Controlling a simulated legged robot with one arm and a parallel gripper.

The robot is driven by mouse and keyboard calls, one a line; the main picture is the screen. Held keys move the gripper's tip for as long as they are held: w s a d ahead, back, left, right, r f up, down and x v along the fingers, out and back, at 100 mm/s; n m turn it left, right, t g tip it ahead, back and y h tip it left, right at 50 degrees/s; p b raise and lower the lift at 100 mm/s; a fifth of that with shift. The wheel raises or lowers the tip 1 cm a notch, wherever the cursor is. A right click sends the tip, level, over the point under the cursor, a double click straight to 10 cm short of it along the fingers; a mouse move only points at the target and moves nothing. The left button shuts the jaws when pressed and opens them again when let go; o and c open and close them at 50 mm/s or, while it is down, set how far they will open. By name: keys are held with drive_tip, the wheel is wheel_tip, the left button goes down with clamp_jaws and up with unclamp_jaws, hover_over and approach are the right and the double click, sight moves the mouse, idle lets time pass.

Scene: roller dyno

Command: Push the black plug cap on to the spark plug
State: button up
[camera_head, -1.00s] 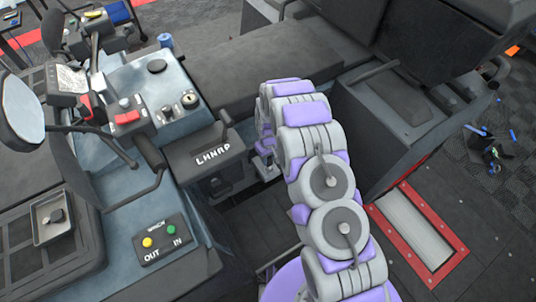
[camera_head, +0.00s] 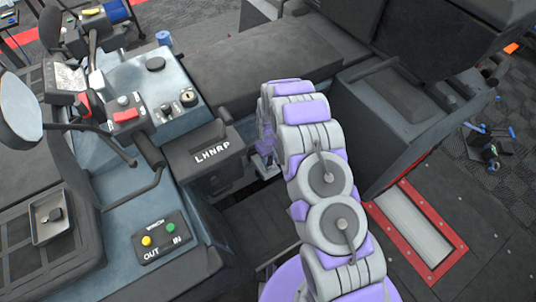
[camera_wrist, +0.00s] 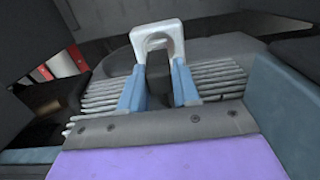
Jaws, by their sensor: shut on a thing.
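Pale cooling fins (camera_wrist: 215,78) of an engine lie behind and on both sides of the fingers. The spark plug is not visible, so I cannot tell whether the cap touches it. In the head view my gripper (camera_head: 266,161) is low beside the shifter box, mostly hidden by my arm; the cap cannot be made out there.
The shifter box (camera_head: 208,155) marked LHNRP stands close left of my gripper. A long dark seat (camera_head: 265,65) lies behind it. The winch button box (camera_head: 160,238) and a small tray (camera_head: 50,217) are at the left. A red-framed roller (camera_head: 415,228) is in the floor at the right.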

drive_tip(key=shift+f, duration=0.2)
idle(0.6)
drive_tip(key=o, duration=1.1)
wheel_tip(320, 180, up, 17)
drive_tip(key=p, duration=0.3)
drive_tip(key=shift+d+r, duration=0.15)
drive_tip(key=shift+r, duration=0.05)
drive_tip(key=shift+w, duration=0.1)
